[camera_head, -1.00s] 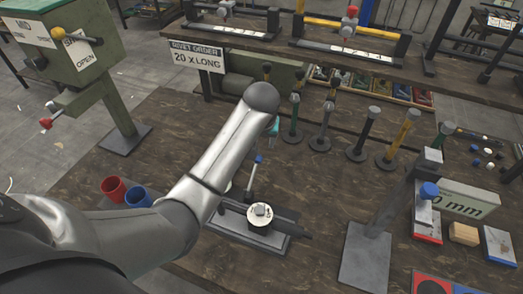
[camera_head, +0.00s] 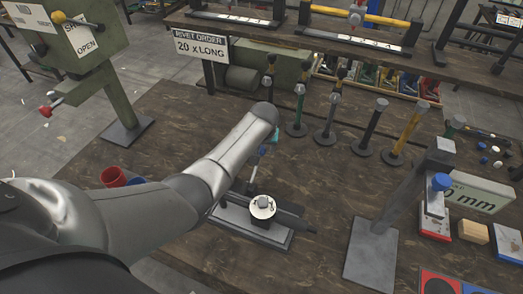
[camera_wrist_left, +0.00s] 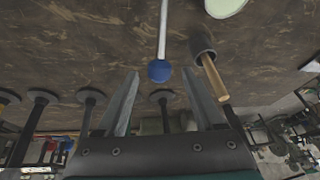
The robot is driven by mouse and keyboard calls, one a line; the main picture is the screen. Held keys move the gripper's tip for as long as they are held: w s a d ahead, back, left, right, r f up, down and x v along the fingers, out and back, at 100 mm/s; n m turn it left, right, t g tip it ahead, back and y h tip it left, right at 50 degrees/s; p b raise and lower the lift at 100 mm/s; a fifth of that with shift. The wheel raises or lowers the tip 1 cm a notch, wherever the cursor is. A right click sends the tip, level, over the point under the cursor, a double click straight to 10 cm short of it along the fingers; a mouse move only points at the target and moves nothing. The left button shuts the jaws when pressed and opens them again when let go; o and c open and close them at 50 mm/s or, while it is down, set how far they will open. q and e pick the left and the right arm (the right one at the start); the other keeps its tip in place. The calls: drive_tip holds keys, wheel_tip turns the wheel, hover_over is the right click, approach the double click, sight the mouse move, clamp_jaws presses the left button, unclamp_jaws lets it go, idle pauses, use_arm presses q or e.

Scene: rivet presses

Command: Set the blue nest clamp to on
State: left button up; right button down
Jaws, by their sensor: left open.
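The blue nest clamp is a pale lever with a blue ball knob (camera_head: 262,150), standing up beside a dark fixture (camera_head: 233,222) that carries a round white-topped part (camera_head: 262,206). In the left wrist view the blue knob (camera_wrist_left: 159,72) and its rod (camera_wrist_left: 163,30) show between the two fingertips in the picture. I cannot tell whether the fingers touch the knob. My left gripper (camera_wrist_left: 160,76) is open, with a finger on each side of the knob. In the head view my own arm mostly hides this gripper. My right gripper is not in view.
Several upright posts on round bases (camera_head: 325,136) stand behind the fixture. A grey stand with a blue knob (camera_head: 441,181) is at right. A red cup (camera_head: 113,177) is at left, partly hidden by my arm. Bare table lies between fixture and posts.

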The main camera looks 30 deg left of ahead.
use_arm(q)
drive_tip(key=shift+x, duration=0.75)
drive_tip(key=shift+c, duration=0.2)
clamp_jaws()
idle(0.9)
